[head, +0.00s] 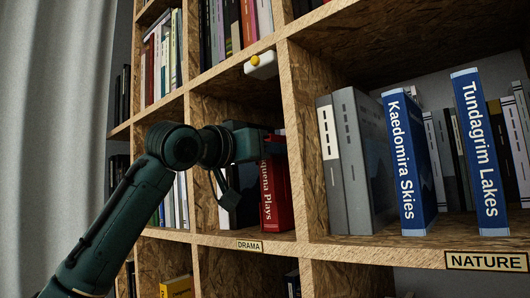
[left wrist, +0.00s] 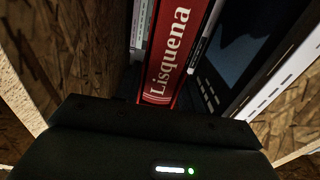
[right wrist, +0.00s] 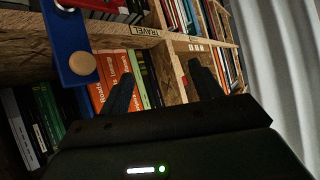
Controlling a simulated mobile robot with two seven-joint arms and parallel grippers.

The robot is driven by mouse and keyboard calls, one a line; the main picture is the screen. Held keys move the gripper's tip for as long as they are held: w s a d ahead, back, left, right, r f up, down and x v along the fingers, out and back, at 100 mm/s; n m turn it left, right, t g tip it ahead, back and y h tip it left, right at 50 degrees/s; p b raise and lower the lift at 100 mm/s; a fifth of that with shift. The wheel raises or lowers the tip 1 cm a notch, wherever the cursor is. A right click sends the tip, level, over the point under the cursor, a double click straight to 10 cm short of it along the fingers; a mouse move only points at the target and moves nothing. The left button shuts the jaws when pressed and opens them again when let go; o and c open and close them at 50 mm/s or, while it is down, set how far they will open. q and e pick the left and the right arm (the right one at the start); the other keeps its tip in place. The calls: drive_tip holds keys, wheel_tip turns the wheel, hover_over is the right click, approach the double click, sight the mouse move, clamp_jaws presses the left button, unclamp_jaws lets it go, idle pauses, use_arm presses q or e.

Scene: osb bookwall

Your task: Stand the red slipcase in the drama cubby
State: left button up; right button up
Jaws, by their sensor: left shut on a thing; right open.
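The red slipcase (head: 277,205), lettered "...quena Plays", stands roughly upright in the cubby above the DRAMA label (head: 249,245) in the head view. Its spine faces out, near the right divider. The slipcase also shows in the left wrist view (left wrist: 178,45), with "Lisquena" on its spine. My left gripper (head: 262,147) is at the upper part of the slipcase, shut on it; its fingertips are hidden. My right gripper (right wrist: 163,88) is open and empty, in front of other shelves in the right wrist view.
Right of the divider (head: 305,150) stand grey volumes (head: 345,160) and blue books (head: 408,160) above a NATURE label (head: 487,261). A white device with a yellow knob (head: 260,64) sits on the shelf edge above. A blue object with a round knob (right wrist: 75,50) is near my right gripper.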

idle(0.4)
use_arm(q)
drive_tip(key=o, duration=1.1)
drive_tip(key=shift+s+f, duration=0.1)
drive_tip(key=shift+o, duration=0.4)
drive_tip(key=shift+f, duration=0.15)
drive_tip(key=b+v, duration=0.4)
drive_tip(key=v, duration=0.9)
drive_tip(key=shift+b, duration=0.35)
use_arm(e)
drive_tip(key=shift+w+a+f+t+y, duration=0.2)
drive_tip(key=shift+a+f+t+y, duration=0.1)
drive_tip(key=shift+a+f, duration=0.35)
drive_tip(key=shift+a, duration=0.1)
